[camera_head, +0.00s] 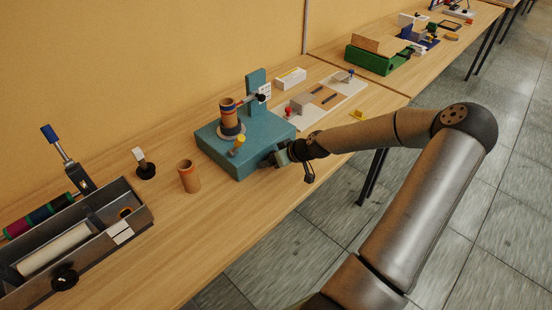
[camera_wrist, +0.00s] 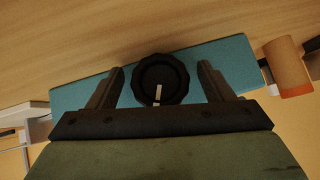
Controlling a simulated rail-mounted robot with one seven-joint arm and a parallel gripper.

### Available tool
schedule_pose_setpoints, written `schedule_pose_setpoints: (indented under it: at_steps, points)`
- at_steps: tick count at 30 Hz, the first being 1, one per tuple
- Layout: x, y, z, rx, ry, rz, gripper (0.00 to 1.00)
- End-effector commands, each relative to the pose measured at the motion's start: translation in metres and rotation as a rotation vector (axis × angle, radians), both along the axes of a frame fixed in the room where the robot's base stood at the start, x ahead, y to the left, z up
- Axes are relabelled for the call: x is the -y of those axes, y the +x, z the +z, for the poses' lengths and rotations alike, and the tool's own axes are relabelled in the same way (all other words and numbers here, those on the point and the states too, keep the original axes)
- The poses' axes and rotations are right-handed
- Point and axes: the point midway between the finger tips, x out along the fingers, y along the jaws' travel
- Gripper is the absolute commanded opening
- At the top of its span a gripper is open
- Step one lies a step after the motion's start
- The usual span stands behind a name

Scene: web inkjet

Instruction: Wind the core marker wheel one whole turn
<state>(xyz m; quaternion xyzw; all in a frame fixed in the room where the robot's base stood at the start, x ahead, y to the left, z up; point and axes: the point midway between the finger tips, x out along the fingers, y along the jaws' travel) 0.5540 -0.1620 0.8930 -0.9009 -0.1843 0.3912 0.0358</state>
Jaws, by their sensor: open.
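The core marker wheel (camera_wrist: 160,80) is a black, scalloped knob with a white mark, on the face of a teal block (camera_head: 224,151). In the wrist view the white mark points down the picture, toward my palm. My gripper (camera_head: 280,157) is at the front of the block. In the wrist view its two fingers stand open, one on each side of the wheel, with a gap showing on both sides. The head view largely hides the wheel behind my gripper.
A loose brown tube (camera_head: 189,176) and a grey tray (camera_head: 140,216) are to the left. A white board (camera_head: 345,92) with small parts lies to the right.

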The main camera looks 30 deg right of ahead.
Motion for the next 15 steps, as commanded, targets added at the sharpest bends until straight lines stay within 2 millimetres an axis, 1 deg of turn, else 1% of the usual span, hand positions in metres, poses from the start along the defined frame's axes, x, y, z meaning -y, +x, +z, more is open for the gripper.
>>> schedule_pose_setpoints:
  at_steps: [5,8,15]
  points:
    - [0.007,-0.008,0.009,0.002,-0.002,-0.005,0.74]
    - [0.013,-0.02,0.021,0.001,-0.003,-0.004,0.74]
    - [0.035,-0.058,0.062,0.001,-0.003,-0.005,0.74]
